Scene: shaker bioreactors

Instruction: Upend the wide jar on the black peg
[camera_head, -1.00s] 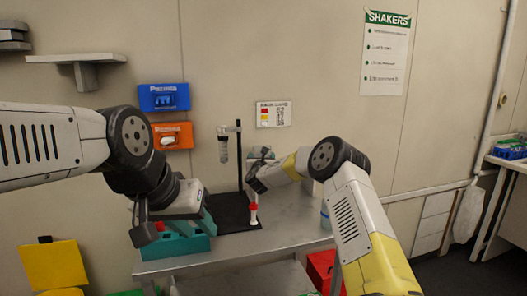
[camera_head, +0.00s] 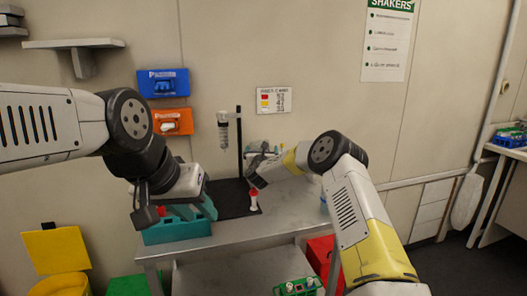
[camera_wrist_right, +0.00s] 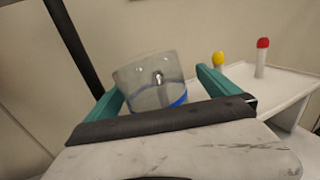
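The wide jar, clear with a blue band at its lower edge, sits between the teal fingers of my right gripper (camera_wrist_right: 160,90) in the right wrist view (camera_wrist_right: 148,82). It spans nearly the whole gap and looks gripped, tilted in that picture. In the head view my right gripper (camera_head: 256,168) is beside the black upright stand (camera_head: 239,145), whose rod also shows in the wrist view (camera_wrist_right: 76,45). A clear vessel (camera_head: 223,131) hangs beside that stand. I cannot clearly single out the black peg.
The teal rack (camera_head: 178,230) stands on the grey table (camera_head: 285,218). A red-and-white item (camera_head: 254,200) stands on the black mat (camera_head: 226,203). Red-capped (camera_wrist_right: 262,58) and yellow-capped (camera_wrist_right: 219,60) vials stand behind the jar. A yellow bin (camera_head: 56,250) and red bin (camera_head: 322,255) flank the table.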

